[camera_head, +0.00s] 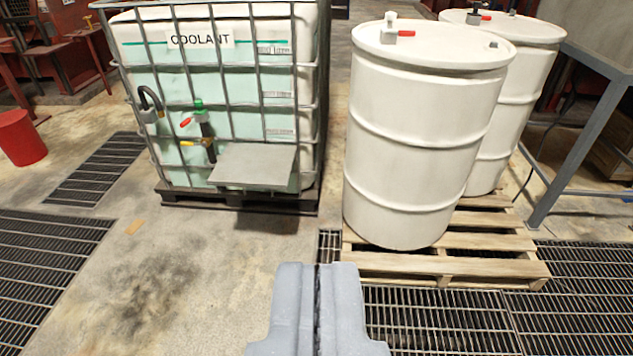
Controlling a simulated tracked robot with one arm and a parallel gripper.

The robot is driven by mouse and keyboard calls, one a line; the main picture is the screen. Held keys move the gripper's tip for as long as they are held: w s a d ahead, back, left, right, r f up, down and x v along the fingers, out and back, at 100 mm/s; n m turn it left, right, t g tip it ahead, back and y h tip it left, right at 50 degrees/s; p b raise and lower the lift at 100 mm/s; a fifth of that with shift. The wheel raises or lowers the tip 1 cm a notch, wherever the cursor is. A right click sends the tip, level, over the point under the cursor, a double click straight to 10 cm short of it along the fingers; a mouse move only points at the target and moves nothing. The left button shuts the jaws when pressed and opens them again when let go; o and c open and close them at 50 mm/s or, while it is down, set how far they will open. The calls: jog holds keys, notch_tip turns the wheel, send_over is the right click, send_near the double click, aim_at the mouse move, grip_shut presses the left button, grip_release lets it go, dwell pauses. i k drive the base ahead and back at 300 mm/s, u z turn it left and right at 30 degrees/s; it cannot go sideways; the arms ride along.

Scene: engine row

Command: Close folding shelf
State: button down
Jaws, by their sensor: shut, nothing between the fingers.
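The folding shelf (254,165) is a flat grey metal plate on the lower front of the caged coolant tank (215,72). It sticks out toward me, roughly level, below the tank's valves. My gripper (318,270) is at the bottom centre of the view, its two grey fingers together with nothing between them. It is apart from the shelf, which appears farther off, up and to the left. The shelf's underside and its hinges are hidden.
Valves with red and yellow handles (197,130) sit just above the shelf. Two white drums (420,130) stand on a wooden pallet (400,262) at right. A red bucket (21,138) stands at left. Bare concrete floor (200,260) lies before the tank, with floor grates on both sides.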

aim_at(264, 166)
jog(key=i, duration=1.3)
jog(key=u, duration=0.45)
